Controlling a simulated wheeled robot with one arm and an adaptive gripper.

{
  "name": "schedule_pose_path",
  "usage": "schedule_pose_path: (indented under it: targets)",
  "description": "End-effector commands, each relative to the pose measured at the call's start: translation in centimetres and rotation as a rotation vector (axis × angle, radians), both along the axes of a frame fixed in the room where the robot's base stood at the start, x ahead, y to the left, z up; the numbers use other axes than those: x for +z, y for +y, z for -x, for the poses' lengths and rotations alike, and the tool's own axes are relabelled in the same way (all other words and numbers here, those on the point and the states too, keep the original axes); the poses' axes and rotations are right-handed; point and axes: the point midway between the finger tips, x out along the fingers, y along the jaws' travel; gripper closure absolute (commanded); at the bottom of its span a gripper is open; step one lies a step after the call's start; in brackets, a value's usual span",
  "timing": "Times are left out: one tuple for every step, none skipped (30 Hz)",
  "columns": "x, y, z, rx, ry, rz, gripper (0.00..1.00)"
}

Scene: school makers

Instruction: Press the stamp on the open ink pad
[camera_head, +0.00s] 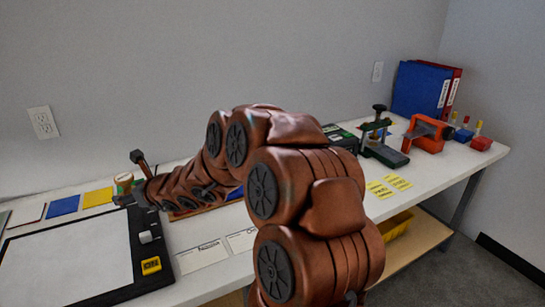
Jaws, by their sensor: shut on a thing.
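My gripper (133,200) is at the far end of my copper-coloured arm, low over the left part of the bench. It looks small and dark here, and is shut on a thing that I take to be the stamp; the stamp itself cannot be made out. A blue patch (235,193) shows just behind my arm and may be the open ink pad. My arm hides most of it, so I cannot tell whether a lid is open. I see no contact between stamp and pad.
A black-framed board (120,240) with a white sheet lies front left, with a yellow block (151,265) on it. White labelled cards (202,256) lie beside it. A round tin (124,182) stands behind my gripper. A clamp (380,140) and an orange tool (427,134) stand at right.

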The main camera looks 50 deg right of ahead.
Motion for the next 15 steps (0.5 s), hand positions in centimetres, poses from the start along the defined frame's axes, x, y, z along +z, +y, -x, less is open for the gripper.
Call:
schedule_pose_path:
  targets:
    - [0.6,-2.1,-0.5,-0.023,-0.001,-0.009,0.7]
    - [0.8,-3.3,-0.7,-0.035,-0.004,-0.012,0.7]
    - [0.9,-5.2,-1.0,-0.053,-0.006,-0.014,0.7]
    - [1.0,-6.7,-1.2,-0.068,-0.008,-0.017,0.7]
    - [1.0,-8.2,-1.4,-0.083,-0.009,-0.02,0.7]
    - [1.0,-10.2,-1.5,-0.102,-0.012,-0.022,0.7]
    - [1.0,-11.6,-1.5,-0.118,-0.013,-0.022,0.7]
    - [0.9,-13.0,-1.4,-0.132,-0.014,-0.023,0.7]
    - [0.7,-15.0,-1.3,-0.153,-0.014,-0.024,0.7]
    - [0.5,-16.4,-1.2,-0.168,-0.015,-0.025,0.7]
    - [0.5,-17.9,-1.0,-0.184,-0.016,-0.024,0.7]
    - [0.4,-19.8,-0.7,-0.206,-0.02,-0.022,0.7]
    - [0.3,-21.3,-0.5,-0.222,-0.021,-0.02,0.7]
    - [0.1,-22.8,-0.1,-0.239,-0.021,-0.02,0.7]
    - [-0.2,-24.6,0.3,-0.259,-0.019,-0.019,0.7]
